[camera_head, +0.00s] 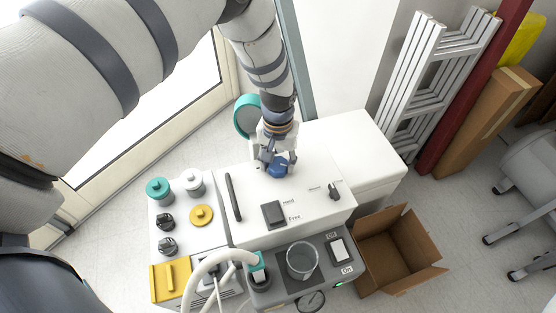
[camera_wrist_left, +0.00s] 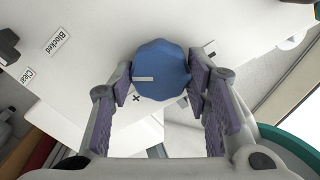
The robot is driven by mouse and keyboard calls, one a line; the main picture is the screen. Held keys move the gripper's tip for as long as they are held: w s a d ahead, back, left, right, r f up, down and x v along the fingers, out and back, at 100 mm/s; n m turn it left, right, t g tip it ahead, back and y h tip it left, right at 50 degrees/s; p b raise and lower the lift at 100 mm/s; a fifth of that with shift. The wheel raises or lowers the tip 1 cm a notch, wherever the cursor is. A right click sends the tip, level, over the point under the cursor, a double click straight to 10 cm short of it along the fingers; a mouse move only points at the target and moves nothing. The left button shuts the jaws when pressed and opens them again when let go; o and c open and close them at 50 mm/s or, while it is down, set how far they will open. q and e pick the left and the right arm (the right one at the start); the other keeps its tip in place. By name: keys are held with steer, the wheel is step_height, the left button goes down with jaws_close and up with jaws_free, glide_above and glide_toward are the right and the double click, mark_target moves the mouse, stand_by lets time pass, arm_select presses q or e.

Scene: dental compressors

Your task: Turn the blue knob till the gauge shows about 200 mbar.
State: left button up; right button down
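The blue knob (camera_head: 279,168) sits at the back of the white machine's top. In the left wrist view the knob (camera_wrist_left: 162,70) has a white pointer line facing left, with a plus mark and a minus mark on the panel beside it. My left gripper (camera_head: 275,155) reaches down over it, its two purple-padded fingers (camera_wrist_left: 161,82) on either side and seemingly against it. A round teal-rimmed gauge (camera_head: 246,116) stands behind the gripper; its reading cannot be made out. The teal rim shows in the left wrist view (camera_wrist_left: 290,146). My right gripper is not in view.
The white machine top (camera_head: 315,205) carries a black handle (camera_head: 233,197), a black switch (camera_head: 273,214) and a small black knob (camera_head: 334,190). A glass beaker (camera_head: 301,261) stands in front. An open cardboard box (camera_head: 400,255) is at right. Teal, white and yellow caps are at left.

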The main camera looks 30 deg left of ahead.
mark_target(278, 163)
arm_select(q)
steer(key=shift+o, duration=1.4)
step_height(278, 163, up, 12)
